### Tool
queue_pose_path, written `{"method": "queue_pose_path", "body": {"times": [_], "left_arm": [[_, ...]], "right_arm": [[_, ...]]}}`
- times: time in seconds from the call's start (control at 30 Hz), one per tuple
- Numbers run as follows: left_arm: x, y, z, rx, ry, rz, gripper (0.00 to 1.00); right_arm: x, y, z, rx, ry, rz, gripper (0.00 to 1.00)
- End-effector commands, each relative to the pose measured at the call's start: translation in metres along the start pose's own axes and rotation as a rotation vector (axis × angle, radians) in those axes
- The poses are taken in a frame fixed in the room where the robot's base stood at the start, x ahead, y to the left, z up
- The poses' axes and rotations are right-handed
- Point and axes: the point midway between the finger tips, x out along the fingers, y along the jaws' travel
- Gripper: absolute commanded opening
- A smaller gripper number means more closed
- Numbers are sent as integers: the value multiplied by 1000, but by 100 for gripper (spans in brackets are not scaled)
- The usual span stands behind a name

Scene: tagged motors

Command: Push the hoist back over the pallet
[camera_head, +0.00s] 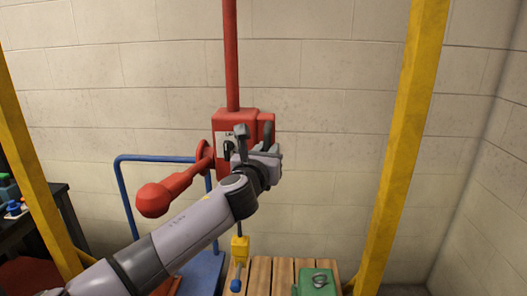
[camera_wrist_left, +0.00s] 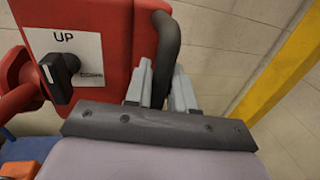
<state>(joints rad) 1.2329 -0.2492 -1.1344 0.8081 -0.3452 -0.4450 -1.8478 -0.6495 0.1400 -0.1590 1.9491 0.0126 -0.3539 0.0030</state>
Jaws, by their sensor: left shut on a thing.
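The red hoist (camera_head: 250,117) hangs from a red vertical post in the middle of the head view. A red crank arm with a round knob (camera_head: 153,200) sticks out to its left. My left gripper (camera_head: 265,150) is shut on the hoist's black handle (camera_wrist_left: 168,50), on the right side of the body. The wrist view shows a black switch knob on a white plate (camera_wrist_left: 80,45) marked UP; its lower word is partly hidden. A yellow hook block (camera_head: 240,247) hangs below, over the left part of the wooden pallet (camera_head: 284,274). My right gripper is out of view.
A green motor (camera_head: 316,282) sits on the pallet's right. A blue cart (camera_head: 203,270) stands left of the pallet. Yellow gantry posts (camera_head: 405,140) rise on both sides. A dark table (camera_head: 60,215) with coloured parts is at far left. A block wall is behind.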

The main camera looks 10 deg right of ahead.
Motion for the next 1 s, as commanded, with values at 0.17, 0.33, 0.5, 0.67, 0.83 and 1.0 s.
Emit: {"method": "queue_pose_path", "body": {"times": [0.17,0.33,0.5,0.67,0.83,1.0], "left_arm": [[1,0,-3,0,5,6,0],[2,0,-3,1,5,7,0],[2,0,-3,1,5,7,0],[2,0,-3,0,5,7,0],[2,-1,-2,1,4,6,42],[2,-1,-1,1,3,6,42]], "right_arm": [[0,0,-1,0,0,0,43],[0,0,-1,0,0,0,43],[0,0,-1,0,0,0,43],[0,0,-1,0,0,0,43],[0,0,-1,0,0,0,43],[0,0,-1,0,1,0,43]]}}
